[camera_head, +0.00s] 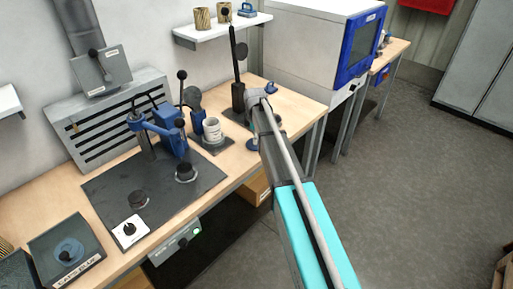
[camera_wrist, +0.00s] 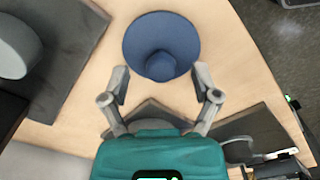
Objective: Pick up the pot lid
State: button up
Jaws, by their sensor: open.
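The pot lid (camera_wrist: 161,42) is a dark blue round disc with a raised knob. It lies on the light wooden bench near the front edge. In the head view a blue lid (camera_head: 252,146), which looks like the same one, is partly hidden behind my arm. My gripper (camera_wrist: 161,72) is open and empty. In the wrist view its two fingers are spread on either side of the lid's knob end, with most of the disc beyond the tips. I cannot tell the height gap between the fingertips and the lid.
A dark mat with a white cylinder (camera_head: 212,131) stands beside the lid. A tall black stand (camera_head: 238,80) and a blue press (camera_head: 168,135) rise from the bench (camera_head: 295,104). Another small blue item (camera_head: 271,88) lies farther back. Open floor lies past the bench edge.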

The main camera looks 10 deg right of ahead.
jog(key=shift+f+b, duration=0.35)
jog(key=shift+f, duration=0.3)
jog(key=c, duration=1)
